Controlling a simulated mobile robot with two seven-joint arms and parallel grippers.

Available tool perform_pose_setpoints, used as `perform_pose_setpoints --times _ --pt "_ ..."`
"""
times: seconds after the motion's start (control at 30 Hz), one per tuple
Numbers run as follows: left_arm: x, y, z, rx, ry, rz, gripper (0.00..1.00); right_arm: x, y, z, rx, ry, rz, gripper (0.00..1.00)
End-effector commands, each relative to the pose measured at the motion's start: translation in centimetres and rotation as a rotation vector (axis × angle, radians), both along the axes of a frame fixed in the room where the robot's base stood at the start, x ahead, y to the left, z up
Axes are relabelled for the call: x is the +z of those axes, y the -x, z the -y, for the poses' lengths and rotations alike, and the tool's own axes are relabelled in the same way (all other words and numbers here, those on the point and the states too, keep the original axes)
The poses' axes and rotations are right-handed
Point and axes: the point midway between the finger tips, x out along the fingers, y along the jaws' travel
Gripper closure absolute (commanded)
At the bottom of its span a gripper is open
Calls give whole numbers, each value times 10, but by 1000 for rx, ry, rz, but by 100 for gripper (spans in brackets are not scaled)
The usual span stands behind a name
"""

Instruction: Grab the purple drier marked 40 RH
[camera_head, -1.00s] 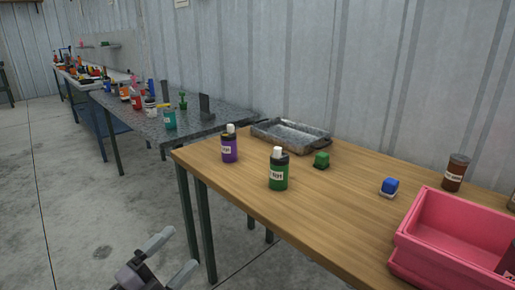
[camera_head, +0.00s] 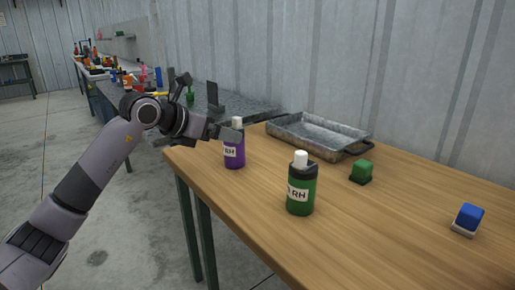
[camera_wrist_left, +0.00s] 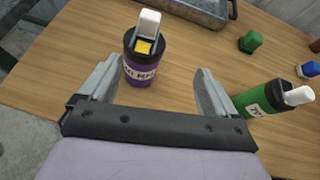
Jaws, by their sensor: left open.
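The purple drier (camera_head: 234,155) is a bottle with a black top, white cap and white label, upright near the wooden table's left corner. Its label shows "RH"; the number is not clearly readable. It also shows in the left wrist view (camera_wrist_left: 143,72), ahead of the palm and closer to the left-hand finger. My left gripper (camera_head: 222,130) is beside the drier at about the height of its top. In the wrist view the left gripper (camera_wrist_left: 160,70) is open, with its fingers wide apart and nothing clamped. My right gripper is not in view.
A green bottle (camera_head: 301,190) with a similar label stands to the right, near the right-hand finger in the wrist view. A metal tray (camera_head: 300,142), a green block (camera_head: 361,172) and a blue block (camera_head: 467,219) are also on the wooden table (camera_head: 380,240).

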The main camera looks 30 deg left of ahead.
Motion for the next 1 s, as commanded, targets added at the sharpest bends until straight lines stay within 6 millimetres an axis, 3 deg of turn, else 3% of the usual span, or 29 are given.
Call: perform_pose_setpoints --times 0.17,0.7,1.0 --pt "7 -2 -19 53 -57 4 9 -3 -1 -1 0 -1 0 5" --pt "-18 -53 -10 53 -56 4 9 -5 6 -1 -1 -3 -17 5" --pt "-24 -62 -8 53 -59 5 9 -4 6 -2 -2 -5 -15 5"
